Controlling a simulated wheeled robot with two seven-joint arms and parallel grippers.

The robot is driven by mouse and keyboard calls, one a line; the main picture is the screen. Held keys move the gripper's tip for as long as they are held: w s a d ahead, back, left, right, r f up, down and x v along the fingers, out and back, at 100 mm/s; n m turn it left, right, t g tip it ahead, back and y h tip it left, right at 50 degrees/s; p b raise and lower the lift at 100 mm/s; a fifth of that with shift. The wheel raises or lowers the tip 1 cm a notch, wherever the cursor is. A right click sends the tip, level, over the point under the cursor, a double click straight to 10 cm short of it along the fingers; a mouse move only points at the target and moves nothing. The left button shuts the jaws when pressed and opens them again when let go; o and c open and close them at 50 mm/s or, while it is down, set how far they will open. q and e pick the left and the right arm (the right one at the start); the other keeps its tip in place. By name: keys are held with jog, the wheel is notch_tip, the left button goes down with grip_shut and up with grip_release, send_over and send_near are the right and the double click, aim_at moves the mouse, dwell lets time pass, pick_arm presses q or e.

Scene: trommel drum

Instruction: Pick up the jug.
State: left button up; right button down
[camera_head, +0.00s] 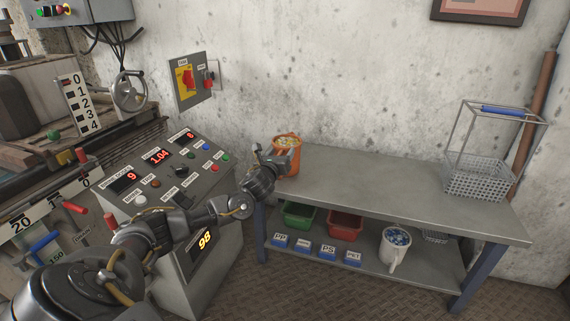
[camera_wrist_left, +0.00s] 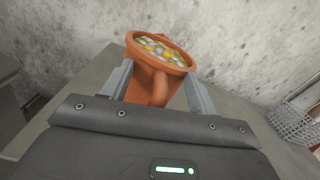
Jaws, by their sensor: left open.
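An orange jug (camera_head: 288,143) stands upright at the left end of the grey bench top, with pale and yellow bits inside. In the left wrist view the jug (camera_wrist_left: 158,62) is between the two fingers, its handle facing my gripper. My left gripper (camera_head: 274,157) is open, with one finger on each side of the jug. I cannot tell whether the fingers touch it. Part of the jug is hidden behind the gripper in the head view. My right gripper is not in view. A white jug (camera_head: 393,252) with blue bits stands on the lower shelf.
The bench top (camera_head: 385,193) is clear right of the orange jug up to a wire basket (camera_head: 478,178) with a blue handle. A green bin (camera_head: 299,216), a red bin (camera_head: 345,225) and several blue labelled blocks are on the lower shelf. A control console (camera_head: 165,165) stands at left.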

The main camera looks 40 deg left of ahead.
pick_arm(q)
grip_shut()
dwell(0.4)
